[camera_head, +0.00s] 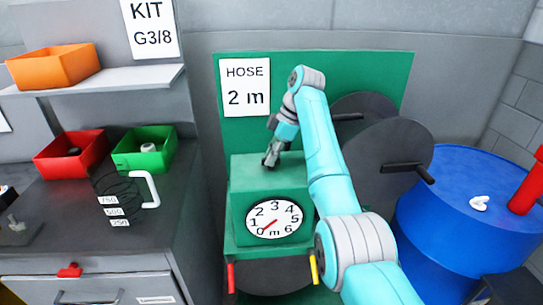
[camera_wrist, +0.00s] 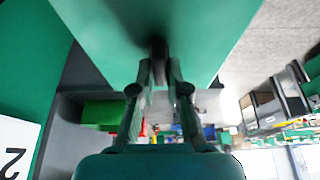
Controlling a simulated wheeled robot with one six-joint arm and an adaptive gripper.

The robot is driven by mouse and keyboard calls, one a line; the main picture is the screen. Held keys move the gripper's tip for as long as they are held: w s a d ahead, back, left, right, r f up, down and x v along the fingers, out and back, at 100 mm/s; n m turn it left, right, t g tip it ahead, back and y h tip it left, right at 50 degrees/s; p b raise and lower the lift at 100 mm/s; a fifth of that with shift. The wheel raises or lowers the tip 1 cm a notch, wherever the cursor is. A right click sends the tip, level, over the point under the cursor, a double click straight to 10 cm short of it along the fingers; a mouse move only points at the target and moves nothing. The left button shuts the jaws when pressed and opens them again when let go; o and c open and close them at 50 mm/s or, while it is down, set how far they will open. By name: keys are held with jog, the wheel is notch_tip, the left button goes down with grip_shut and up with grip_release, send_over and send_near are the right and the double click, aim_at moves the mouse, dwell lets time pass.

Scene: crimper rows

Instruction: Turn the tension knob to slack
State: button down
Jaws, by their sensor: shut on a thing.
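My gripper (camera_head: 270,160) reaches down to the top of the green machine housing (camera_head: 242,172). In the wrist view its two fingers (camera_wrist: 159,72) are closed around a small dark part (camera_wrist: 157,48), which looks like the tension knob. The knob's mark or setting cannot be read, and in the head view the fingers hide it. Below, on the housing's front, is a round white dial (camera_head: 285,212) numbered 0 to 6 m.
A grey reel (camera_head: 385,150) with dark handles stands right of the housing, beside a blue drum (camera_head: 450,205). A sign (camera_head: 245,86) reads "HOSE 2 m". At left, a bench holds a red bin (camera_head: 60,163), a green bin (camera_head: 130,160) and a jug (camera_head: 122,195).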

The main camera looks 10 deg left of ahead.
jog(key=c, duration=1.2)
grip_release()
jog(key=shift+o, duration=0.2)
